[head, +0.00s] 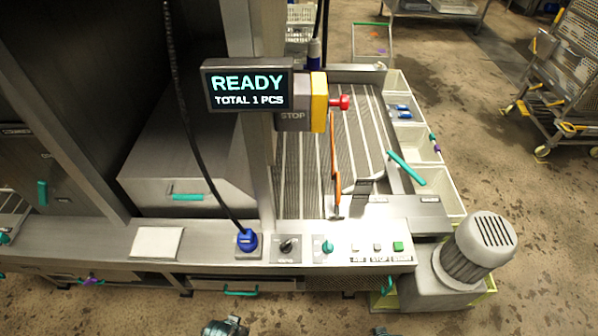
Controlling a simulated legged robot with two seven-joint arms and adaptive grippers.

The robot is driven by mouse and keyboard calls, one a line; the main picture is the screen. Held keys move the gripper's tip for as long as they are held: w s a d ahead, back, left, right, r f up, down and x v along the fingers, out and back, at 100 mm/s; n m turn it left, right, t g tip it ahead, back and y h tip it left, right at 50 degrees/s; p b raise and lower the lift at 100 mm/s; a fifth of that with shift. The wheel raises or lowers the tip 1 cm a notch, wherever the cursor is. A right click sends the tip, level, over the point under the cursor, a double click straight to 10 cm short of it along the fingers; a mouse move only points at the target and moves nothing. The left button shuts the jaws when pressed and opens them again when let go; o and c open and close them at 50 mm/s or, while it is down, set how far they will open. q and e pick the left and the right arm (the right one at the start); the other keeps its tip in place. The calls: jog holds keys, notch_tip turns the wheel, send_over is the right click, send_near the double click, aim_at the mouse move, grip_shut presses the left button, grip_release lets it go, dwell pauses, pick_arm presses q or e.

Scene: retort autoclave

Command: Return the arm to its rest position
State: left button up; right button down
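A dark grey mechanical part at the bottom edge, left of centre, looks like my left gripper (225,326). Only its top shows, and its fingers cannot be made out. A small dark tip at the bottom edge, right of centre, looks like part of my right gripper (381,331); the rest is cut off by the frame. Both are low in front of the machine's front panel (200,240), apart from it in the picture. Nothing is seen held in either. The display (248,85) on the machine reads "READY" and "TOTAL 1 PCS".
A yellow stop box (318,102) with a red knob juts out beside the display. A grey motor (480,248) stands at the machine's right front corner. An orange-handled tool (335,175) lies on the slatted conveyor (300,180). A wheeled cart (565,80) is at the far right. Floor between is clear.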

pick_arm(q)
jog(key=s+f+g, duration=0.1)
jog(key=s+f, duration=0.2)
jog(key=f, duration=0.8)
jog(key=s+f, duration=0.2)
jog(key=f, duration=1)
pick_arm(e)
jog(key=s+f+g, duration=0.1)
jog(key=s+f, duration=0.2)
jog(key=f, duration=0.8)
jog(key=s+f, duration=0.2)
jog(key=f, duration=1)
pick_arm(q)
jog(key=s+a+f+g, duration=0.1)
jog(key=s+a+f, duration=0.2)
jog(key=s+f, duration=0.9)
jog(key=s, duration=0.4)
jog(key=shift+a+f, duration=0.15)
pick_arm(e)
jog(key=s+d+f+g, duration=0.1)
jog(key=s+d+f, duration=0.2)
jog(key=s+f, duration=0.9)
jog(key=s, duration=0.4)
jog(key=shift+d+f, duration=0.15)
jog(key=shift+d, duration=0.05)
